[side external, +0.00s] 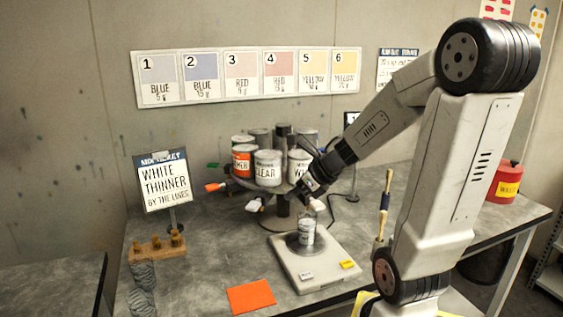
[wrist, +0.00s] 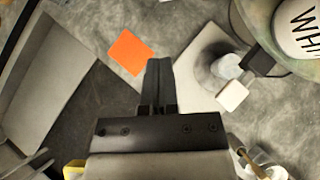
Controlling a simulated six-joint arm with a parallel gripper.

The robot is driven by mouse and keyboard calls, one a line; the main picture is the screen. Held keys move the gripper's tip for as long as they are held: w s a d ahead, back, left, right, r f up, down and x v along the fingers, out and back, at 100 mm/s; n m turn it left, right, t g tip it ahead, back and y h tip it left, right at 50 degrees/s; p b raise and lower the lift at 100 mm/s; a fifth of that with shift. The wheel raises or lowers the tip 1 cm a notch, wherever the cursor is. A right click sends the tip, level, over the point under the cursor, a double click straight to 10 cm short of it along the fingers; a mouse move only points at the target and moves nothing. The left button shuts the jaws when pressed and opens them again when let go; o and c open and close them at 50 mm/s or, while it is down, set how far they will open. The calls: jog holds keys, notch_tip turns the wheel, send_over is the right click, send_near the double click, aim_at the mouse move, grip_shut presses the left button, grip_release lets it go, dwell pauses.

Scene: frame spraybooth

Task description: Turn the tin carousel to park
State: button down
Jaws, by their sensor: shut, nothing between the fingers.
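The tin carousel (side external: 243,183) is a round grey tray on a short post, carrying several tins. An orange-labelled tin (side external: 243,161), a CLEAR tin (side external: 267,169) and a partly hidden white-labelled tin (side external: 297,166) face the camera. Coloured tabs stick out from its rim, including an orange one (side external: 216,187) and a white one (side external: 254,205). My gripper (side external: 308,188) is at the carousel's right front, above the scale; contact cannot be told there. In the wrist view my gripper (wrist: 160,65) is shut and empty, apart from a white tab (wrist: 232,95) to its right.
A scale (side external: 315,266) with a clear cup (side external: 307,231) stands below my gripper. A mix ticket sign (side external: 164,182) reads WHITE, THINNER. An orange card (side external: 251,296), a wooden block (side external: 157,247) and brushes (side external: 383,213) are on the bench. A red can (side external: 506,181) is far right.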

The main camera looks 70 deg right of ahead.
aim_at(251, 209)
jog(key=shift+w+r+x, duration=0.35)
jog(key=shift+x, duration=1.6)
jog(key=shift+w+r+x, duration=0.35)
jog(key=shift+x, duration=1.6)
jog(key=shift+w+r+x, duration=0.35)
jog(key=shift+x, duration=1.6)
jog(key=w+d+m+g+h, duration=0.1)
jog(key=w+d+m+h, duration=0.1)
jog(key=w, duration=0.6)
jog(key=w+d+m+g+h, duration=0.1)
jog(key=w+d+m+h, duration=0.2)
jog(key=w+m, duration=0.2)
jog(key=w+d+m+g+h, duration=0.1)
jog(key=w+d+m+h, duration=0.1)
jog(key=w, duration=0.8)
jog(key=shift+w+d+m+g, duration=0.35)
jog(key=shift+d+m+g, duration=0.1)
jog(key=shift+m, duration=0.55)
jog(key=shift+a, duration=0.15)
